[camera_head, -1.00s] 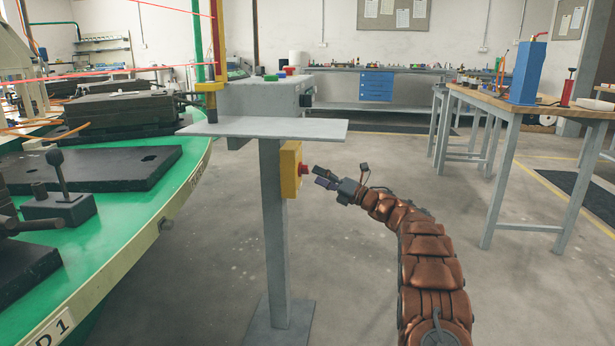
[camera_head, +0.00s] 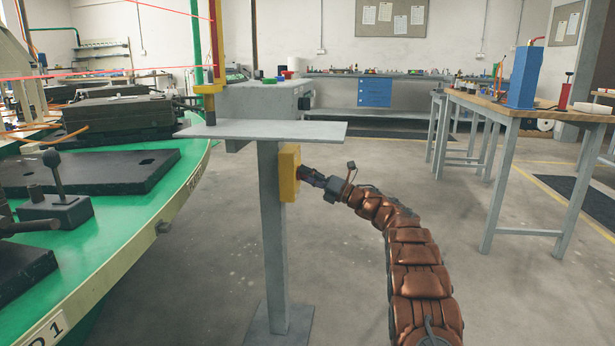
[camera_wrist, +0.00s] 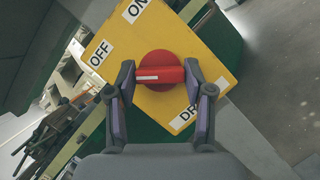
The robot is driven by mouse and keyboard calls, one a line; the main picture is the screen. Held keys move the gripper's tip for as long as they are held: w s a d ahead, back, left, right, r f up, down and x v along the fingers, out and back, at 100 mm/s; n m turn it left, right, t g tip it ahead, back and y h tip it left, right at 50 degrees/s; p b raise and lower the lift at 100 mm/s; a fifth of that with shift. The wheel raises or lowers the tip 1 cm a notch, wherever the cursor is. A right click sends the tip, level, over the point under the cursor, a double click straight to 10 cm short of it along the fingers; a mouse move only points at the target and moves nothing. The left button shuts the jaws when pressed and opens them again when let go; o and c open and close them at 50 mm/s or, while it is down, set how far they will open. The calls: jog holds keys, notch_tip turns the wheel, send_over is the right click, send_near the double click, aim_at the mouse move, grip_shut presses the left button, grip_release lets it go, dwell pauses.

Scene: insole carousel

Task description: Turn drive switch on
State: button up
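The drive switch is a round red knob (camera_wrist: 161,72) with a bar handle, set on a yellow box (camera_head: 289,172). In the wrist view the box face (camera_wrist: 215,40) looks tilted, with OFF, ON and a partly hidden label starting "DR". The knob's white mark points left, nearer OFF than ON. My gripper (camera_wrist: 159,73) is at the knob, with one fingertip on each side of the handle. I see almost no gap, but cannot tell whether the fingers press on it. In the head view my gripper (camera_head: 308,177) hides the knob.
The box is fixed to a grey post (camera_head: 273,230) under a grey shelf plate (camera_head: 262,130). A green carousel table (camera_head: 150,215) with dark moulds stands at the left. A wooden-top bench (camera_head: 460,92) is at the right.

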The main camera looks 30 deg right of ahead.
jog(key=c, duration=0.6)
jog(key=shift+r+m+p, duration=0.1)
jog(key=shift+m+p, duration=0.3)
jog(key=shift+p, duration=0.2)
jog(key=m+g+h+p, duration=0.1)
jog(key=m+p, duration=0.4)
jog(key=p, duration=0.5)
jog(key=m+g+h+p, duration=0.1)
jog(key=m+p, duration=0.4)
jog(key=p, duration=0.6)
jog(key=m+g+h+p, duration=0.1)
jog(key=m+g+p, duration=0.2)
jog(key=m+p, duration=0.3)
jog(key=shift+r+h+p, duration=0.3)
jog(key=shift+p, duration=2.35)
jog(key=shift+f, duration=0.15)
